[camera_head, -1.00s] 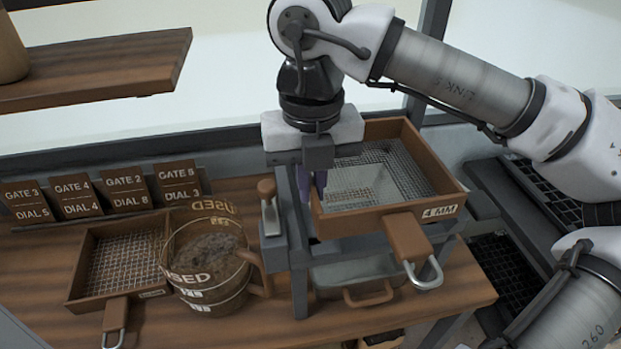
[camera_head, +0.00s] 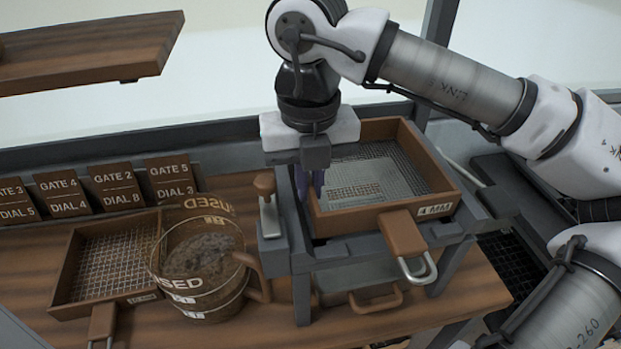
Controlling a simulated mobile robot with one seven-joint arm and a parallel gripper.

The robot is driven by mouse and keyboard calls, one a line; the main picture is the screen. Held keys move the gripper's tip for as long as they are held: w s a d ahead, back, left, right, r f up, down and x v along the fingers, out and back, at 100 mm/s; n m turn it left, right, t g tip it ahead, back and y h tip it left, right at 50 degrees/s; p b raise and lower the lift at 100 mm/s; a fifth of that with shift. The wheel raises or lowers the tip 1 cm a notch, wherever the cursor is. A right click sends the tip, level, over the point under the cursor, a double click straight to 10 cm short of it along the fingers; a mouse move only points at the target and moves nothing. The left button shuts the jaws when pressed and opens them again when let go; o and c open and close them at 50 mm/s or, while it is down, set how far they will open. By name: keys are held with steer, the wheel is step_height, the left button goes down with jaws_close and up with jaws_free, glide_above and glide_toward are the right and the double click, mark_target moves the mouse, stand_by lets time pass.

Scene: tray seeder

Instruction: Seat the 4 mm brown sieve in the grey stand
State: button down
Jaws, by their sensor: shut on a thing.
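The 4 mm brown sieve (camera_head: 428,212) has a square wooden frame, a wire mesh floor and a handle with a metal loop pointing to the front right. It is at the top of the grey stand (camera_head: 370,250), roughly level; whether it rests fully in the stand cannot be told. My gripper (camera_head: 312,192) points down at the sieve's left side and is shut on its left wall. The fingers partly hide that wall.
A second sieve (camera_head: 62,278) lies on the wooden bench at the left. A bucket marked USED (camera_head: 205,288) stands beside it. A small-handled lever (camera_head: 266,205) is at the stand's left. A tray (camera_head: 372,300) sits under the stand. Gate cards (camera_head: 112,190) line the back.

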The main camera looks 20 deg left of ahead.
steer(key=shift+f+b, duration=0.55)
steer(key=shift+b, duration=0.2)
stand_by(1.1)
steer(key=c, duration=1.5)
jaws_free()
steer(key=shift+d, duration=0.15)
steer(key=shift+s, duration=0.1)
steer(key=shift+r, duration=0.1)
step_height(320, 180, up, 14)
steer(key=shift+f, duration=0.2)
